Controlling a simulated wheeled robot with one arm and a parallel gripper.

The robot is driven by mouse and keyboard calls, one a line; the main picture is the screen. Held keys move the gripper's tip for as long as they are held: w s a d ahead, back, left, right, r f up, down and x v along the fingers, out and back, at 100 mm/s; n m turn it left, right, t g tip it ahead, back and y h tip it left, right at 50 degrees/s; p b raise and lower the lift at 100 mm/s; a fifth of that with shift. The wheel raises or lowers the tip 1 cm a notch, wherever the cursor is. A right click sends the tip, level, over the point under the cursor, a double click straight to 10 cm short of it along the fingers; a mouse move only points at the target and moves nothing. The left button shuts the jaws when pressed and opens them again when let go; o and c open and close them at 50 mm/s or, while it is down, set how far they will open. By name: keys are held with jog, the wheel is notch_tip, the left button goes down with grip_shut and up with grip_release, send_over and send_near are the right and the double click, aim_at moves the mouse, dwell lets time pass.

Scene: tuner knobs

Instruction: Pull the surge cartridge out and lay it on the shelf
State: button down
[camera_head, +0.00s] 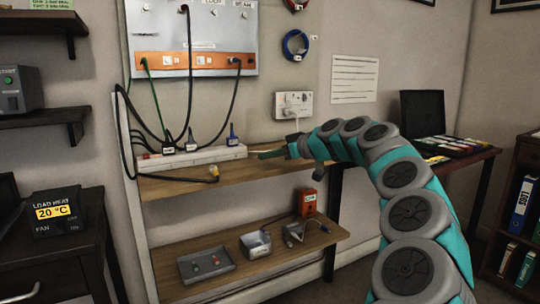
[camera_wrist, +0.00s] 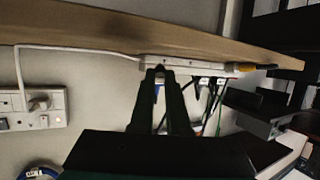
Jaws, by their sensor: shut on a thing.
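A white power strip (camera_head: 190,158) lies along the upper wooden shelf, with several dark plugs in it. My gripper (camera_head: 262,155) is at the strip's right end, reaching in from the right. In the wrist view, which is upside down, the two fingers of my gripper (camera_wrist: 160,70) come together at the near end of the white strip (camera_wrist: 200,67). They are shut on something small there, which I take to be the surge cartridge. It is mostly hidden between the fingertips, and I cannot tell whether it is still inside the strip.
The upper shelf (camera_head: 240,170) has bare wood in front of the strip; a yellow-tipped cable (camera_head: 212,172) lies there. Below, a lower shelf (camera_head: 215,283) holds a grey tray (camera_head: 207,265), a small bin (camera_head: 255,244) and an orange box (camera_head: 308,203).

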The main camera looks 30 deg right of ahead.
jog(key=shift+f+b, duration=0.75)
jog(key=shift+f, duration=0.05)
jog(key=c, duration=0.8)
grip_release()
jog(key=shift+r, duration=0.1)
jog(key=shift+r+p, duration=0.35)
jog(key=shift+r, duration=1.05)
jog(key=shift+o, duration=0.4)
jog(key=o, duration=0.5)
